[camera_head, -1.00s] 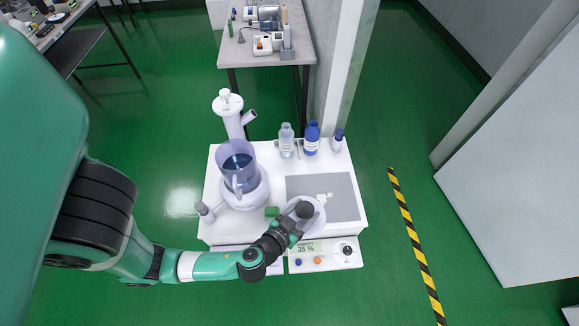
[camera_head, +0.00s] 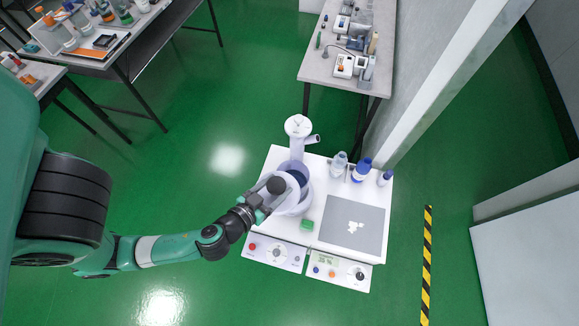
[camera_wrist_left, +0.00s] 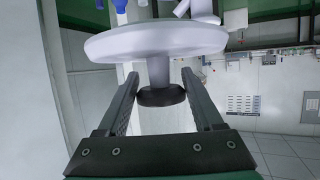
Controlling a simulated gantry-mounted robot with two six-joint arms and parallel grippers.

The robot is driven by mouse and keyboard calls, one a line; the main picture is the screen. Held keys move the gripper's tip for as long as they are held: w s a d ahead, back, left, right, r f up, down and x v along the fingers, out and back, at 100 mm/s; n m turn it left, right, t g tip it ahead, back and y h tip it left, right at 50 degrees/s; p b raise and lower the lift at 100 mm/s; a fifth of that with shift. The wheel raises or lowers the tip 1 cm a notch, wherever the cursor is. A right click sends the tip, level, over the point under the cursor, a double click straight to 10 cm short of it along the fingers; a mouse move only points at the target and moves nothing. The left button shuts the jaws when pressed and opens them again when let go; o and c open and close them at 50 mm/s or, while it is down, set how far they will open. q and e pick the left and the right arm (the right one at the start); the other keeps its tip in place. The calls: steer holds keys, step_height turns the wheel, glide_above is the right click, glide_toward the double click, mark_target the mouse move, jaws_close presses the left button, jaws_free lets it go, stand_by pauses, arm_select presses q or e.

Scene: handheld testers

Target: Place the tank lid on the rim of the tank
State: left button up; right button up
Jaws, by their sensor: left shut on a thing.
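My left gripper (camera_head: 266,196) is shut on the tank lid by its black knob (camera_head: 276,185). In the left wrist view the lid is a pale round disc (camera_wrist_left: 155,42) with a stem, and the knob (camera_wrist_left: 160,96) sits between the two fingers (camera_wrist_left: 160,100). The tank (camera_head: 299,171) is a bluish see-through vessel on the left of the white bench. The lid is held up at the tank's front left side in the head view and hides part of it. I cannot tell whether lid and rim touch. My right gripper is not in view.
A white column (camera_head: 298,128) stands behind the tank. Bottles, one with a blue cap (camera_head: 362,170), stand along the bench's back edge. A green block (camera_head: 307,225) lies beside a grey mat (camera_head: 358,222) with white pieces. Control panels (camera_head: 340,271) line the front.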

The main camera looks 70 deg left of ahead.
arm_select(q)
steer(key=w+a+f+b, duration=0.2)
steer(key=w+a+f, duration=0.6)
steer(key=a+f, duration=0.2)
step_height(320, 180, down, 2)
steer(key=shift+w+f, duration=0.2)
steer(key=shift+w, duration=0.05)
steer(key=shift+f+b, duration=0.5)
steer(key=shift+b, duration=0.1)
steer(key=o, duration=1.5)
steer(key=shift+o, duration=0.2)
